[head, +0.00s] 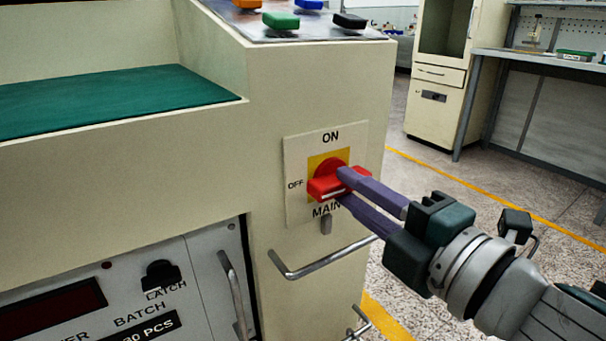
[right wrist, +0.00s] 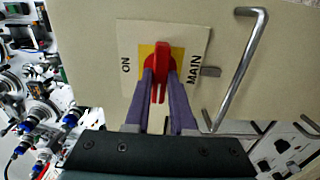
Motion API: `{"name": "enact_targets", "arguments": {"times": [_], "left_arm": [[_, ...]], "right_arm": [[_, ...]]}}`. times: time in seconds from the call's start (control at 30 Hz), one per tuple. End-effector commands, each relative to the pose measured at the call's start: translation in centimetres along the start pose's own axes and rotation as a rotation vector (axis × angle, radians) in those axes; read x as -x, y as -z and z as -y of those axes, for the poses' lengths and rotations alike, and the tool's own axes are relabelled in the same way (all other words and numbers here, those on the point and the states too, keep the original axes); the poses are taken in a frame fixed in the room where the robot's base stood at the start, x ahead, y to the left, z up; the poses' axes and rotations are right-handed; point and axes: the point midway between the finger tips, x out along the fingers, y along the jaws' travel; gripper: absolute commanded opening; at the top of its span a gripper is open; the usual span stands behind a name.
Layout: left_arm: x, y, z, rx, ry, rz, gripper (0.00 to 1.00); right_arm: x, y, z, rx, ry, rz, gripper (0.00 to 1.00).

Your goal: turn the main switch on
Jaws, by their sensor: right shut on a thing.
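The main switch is a red rotary handle (head: 325,186) on a yellow square, set in a pale plate (head: 297,212) on the cream machine front. The plate reads ON above, OFF at left and MAIN below. The handle lies about level, with its left end towards OFF. My right gripper (head: 345,186) reaches in from the right, its purple fingers shut on the handle, one above and one below. In the right wrist view, the handle (right wrist: 160,72) stands between the two fingers (right wrist: 160,95), and the OFF mark is hidden. My left gripper is not in view.
A bent metal bar handle (head: 320,262) sticks out just below the plate, under my right gripper. Coloured buttons (head: 281,20) sit on the sloped panel above. A green surface (head: 110,98) lies at left. Open floor (head: 440,215) lies to the right, before a cabinet and workbench.

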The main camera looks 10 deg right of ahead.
Motion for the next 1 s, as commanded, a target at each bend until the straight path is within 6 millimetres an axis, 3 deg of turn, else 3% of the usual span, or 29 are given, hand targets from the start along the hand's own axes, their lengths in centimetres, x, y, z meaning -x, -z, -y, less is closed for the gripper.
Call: {"name": "enact_targets", "arguments": {"times": [0.37, 1.0], "left_arm": [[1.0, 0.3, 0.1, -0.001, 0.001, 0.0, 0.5], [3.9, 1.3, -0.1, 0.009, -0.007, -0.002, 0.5]], "right_arm": [[0.0, 0.0, -0.2, -0.171, 0.0, 0.001, 0.0], [0.0, 0.0, -0.2, -0.769, 0.0, 0.001, 0.0]]}}
